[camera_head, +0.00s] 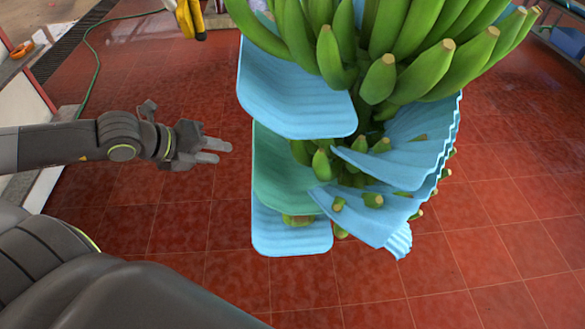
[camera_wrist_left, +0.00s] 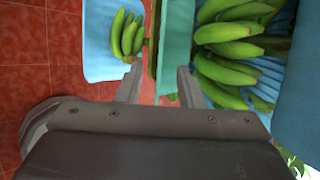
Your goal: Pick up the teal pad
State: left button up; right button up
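The teal pad (camera_head: 283,172) hangs among the green bananas of a hanging stem, between a blue pad above and a blue pad below. Its right part is hidden by bananas and another blue pad. My left gripper (camera_head: 222,151) is to the left of the teal pad, with its fingers pointing at it and a gap between. The teal pad (camera_wrist_left: 176,45) shows there as an upright strip ahead of the fingers. My right gripper is not in view.
Blue pads lie above (camera_head: 295,95), below (camera_head: 290,232) and right (camera_head: 425,140) of the teal pad. Several bananas (camera_wrist_left: 228,72) are close to the right finger in the wrist view. A green hose (camera_head: 95,60) lies at the back left.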

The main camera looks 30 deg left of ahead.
aim_at(254, 155)
pick_arm(q)
jog(key=b+x, duration=0.4)
jog(key=x, duration=0.2)
jog(key=shift+w+d+f, duration=0.15)
jog(key=shift+w+d, duration=0.1)
jog(key=shift+b+x, duration=0.35)
jog(key=shift+x, duration=0.95)
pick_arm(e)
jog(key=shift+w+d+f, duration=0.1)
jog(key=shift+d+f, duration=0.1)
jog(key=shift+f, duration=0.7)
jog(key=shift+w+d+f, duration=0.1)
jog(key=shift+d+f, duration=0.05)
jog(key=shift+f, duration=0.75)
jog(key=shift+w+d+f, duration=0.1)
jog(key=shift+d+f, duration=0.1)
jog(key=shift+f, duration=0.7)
pick_arm(q)
jog(key=shift+w+d+f, duration=0.2)
jog(key=shift+w+f, duration=0.3)
jog(key=shift+w, duration=0.3)
jog(key=shift+w+d+f, duration=0.15)
jog(key=shift+w+f, duration=0.35)
jog(key=shift+w, duration=0.3)
jog(key=shift+w+d+f, duration=0.25)
jog(key=shift+w+f, duration=0.2)
jog(key=shift+f, duration=0.05)
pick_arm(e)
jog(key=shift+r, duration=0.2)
